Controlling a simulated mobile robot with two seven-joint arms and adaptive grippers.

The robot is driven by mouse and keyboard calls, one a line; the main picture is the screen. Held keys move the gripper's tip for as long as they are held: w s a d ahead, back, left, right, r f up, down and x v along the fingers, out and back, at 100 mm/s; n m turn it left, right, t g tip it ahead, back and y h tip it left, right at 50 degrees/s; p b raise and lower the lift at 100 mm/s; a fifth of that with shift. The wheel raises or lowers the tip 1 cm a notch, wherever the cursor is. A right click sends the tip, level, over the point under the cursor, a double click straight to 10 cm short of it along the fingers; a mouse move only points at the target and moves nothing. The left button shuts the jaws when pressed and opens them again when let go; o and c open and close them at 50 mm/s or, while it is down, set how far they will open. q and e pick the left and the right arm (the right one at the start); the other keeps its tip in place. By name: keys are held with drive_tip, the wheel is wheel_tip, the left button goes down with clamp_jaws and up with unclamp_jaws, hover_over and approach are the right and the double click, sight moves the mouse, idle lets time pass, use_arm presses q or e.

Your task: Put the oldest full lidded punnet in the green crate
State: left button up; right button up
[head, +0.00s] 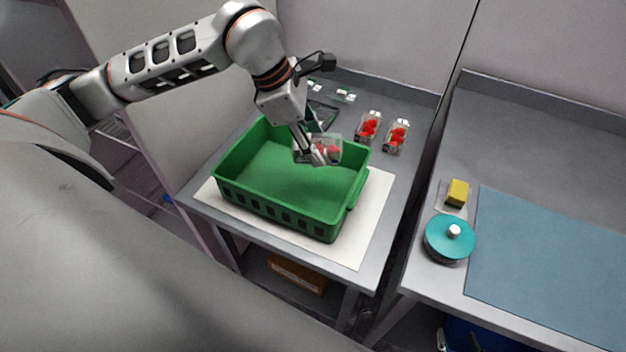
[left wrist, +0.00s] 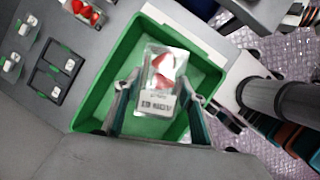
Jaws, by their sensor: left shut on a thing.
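The green crate (head: 232,188) stands on a white mat on the left table and looks empty inside. My left gripper (head: 320,156) is shut on a clear punnet (head: 331,144) with red berries, held over the right part of the crate. In the left wrist view the held punnet (left wrist: 162,62) lies between the fingers (left wrist: 158,108), above the green crate floor (left wrist: 205,80). Its white label carries dark print too small to read surely. Two other berry punnets, one (head: 368,127) and another (head: 397,136), stand behind the crate to the right. My right gripper is not in view.
A dark rack (head: 322,113) and small clear containers with green marks (head: 344,96) are at the back of the left table. The right table holds a teal lidded pot (head: 449,238), a yellow block (head: 457,192) and a blue-grey mat (head: 550,265).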

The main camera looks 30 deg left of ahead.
use_arm(q)
wheel_tip(320, 180, down, 13)
drive_tip(key=shift+w+r, duration=0.1)
idle(0.4)
drive_tip(key=o, duration=1.2)
drive_tip(key=v, duration=1.2)
